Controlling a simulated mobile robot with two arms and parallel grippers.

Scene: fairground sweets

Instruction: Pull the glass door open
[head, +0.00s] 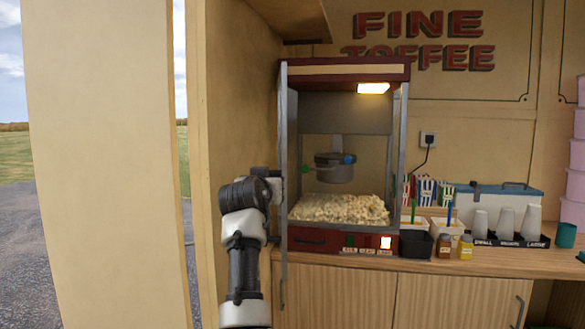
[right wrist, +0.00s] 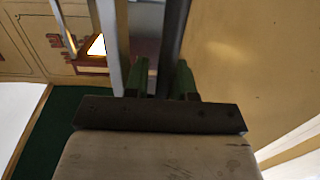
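The glass door (head: 283,150) of the popcorn machine (head: 345,67) is swung out and seen nearly edge-on at the machine's left side. My right gripper (head: 303,169) is at the door's edge, about halfway up, with a green fingertip showing past the frame. In the right wrist view the green fingers (right wrist: 162,80) stand apart. A dark bar (right wrist: 174,40) runs between them, close to the right finger, with a gap at the left one. A grey bar (right wrist: 107,40) passes outside the left finger. My left gripper is not in view.
A wooden counter (head: 500,260) carries the machine. Beside it stand a black bin (head: 415,244), sauce bottles (head: 444,246), striped boxes (head: 426,190) and cups (head: 503,221). A wall post (head: 110,160) stands left of my arm.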

